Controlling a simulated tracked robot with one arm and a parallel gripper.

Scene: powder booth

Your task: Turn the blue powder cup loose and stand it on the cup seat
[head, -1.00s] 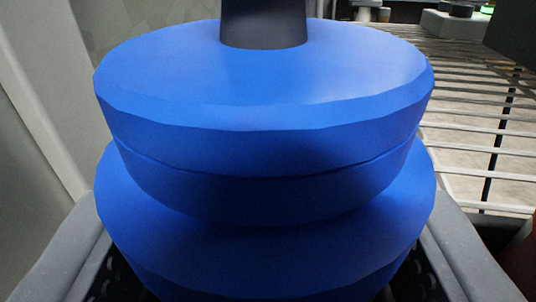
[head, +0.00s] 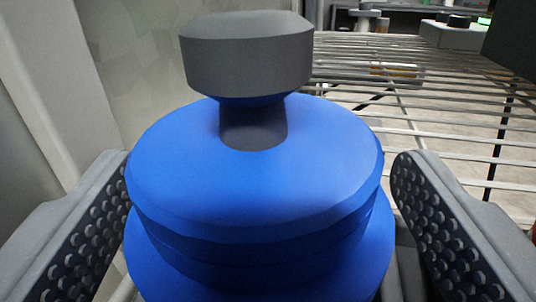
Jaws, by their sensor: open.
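The blue powder cup (head: 310,165) fills the lower middle of the head view, close to the camera. It is round and stepped, with a dark grey neck and a wide grey knob (head: 248,62) on top. It appears upright. My gripper (head: 262,215) is open, with one studded finger on each side of the cup. A gap shows between the right finger and the cup; the left finger's tip is very near the cup's edge, and I cannot tell if it touches. The cup's underside is hidden. I cannot make out the cup seat.
A wire rack (head: 450,140) of metal bars spreads behind and right of the cup. A pale box (head: 450,35) with dark knobs and a green light stands at the far right, by a dark block (head: 515,45). A pale upright panel (head: 60,70) stands at the left.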

